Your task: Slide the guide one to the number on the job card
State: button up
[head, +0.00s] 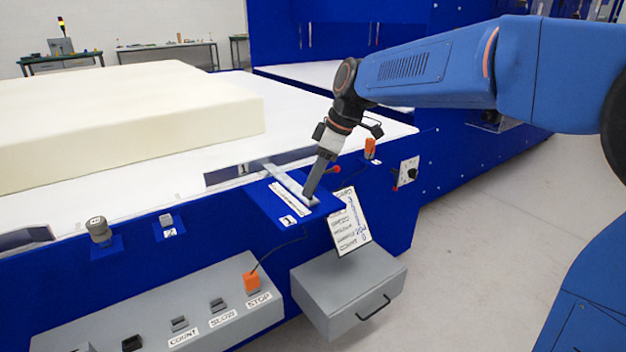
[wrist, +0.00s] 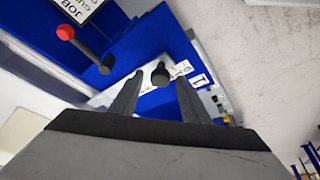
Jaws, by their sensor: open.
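Guide one is a pale metal bar (head: 286,181) on a blue bracket beside the white bed, near a plate marked 1. A white scale strip (head: 288,199) lies alongside it. My gripper (head: 309,199) points down at the bar's front end, partly hiding it. In the wrist view my gripper (wrist: 158,92) is open, with a dark round knob (wrist: 160,75) showing between its fingers; I cannot tell whether they touch it. The job card (head: 349,223) hangs tilted in front of the bracket, with blue handwriting too small to read surely.
A large cream foam block (head: 130,115) lies on the white bed behind the guide. A red-tipped lever (head: 335,170) is close to my gripper. A grey drawer box (head: 345,287) and a control panel (head: 180,315) are below. Grey floor is open at the right.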

grip_shut()
jog(key=shift+w+a, duration=0.6)
jog(key=shift+w, duration=0.25)
jog(key=shift+w+a, duration=0.55)
jog(key=shift+w, duration=0.3)
grip_release()
jog(key=v, duration=1.7)
jog(key=shift+s+d+r, duration=0.1)
jog(key=shift+d, duration=0.05)
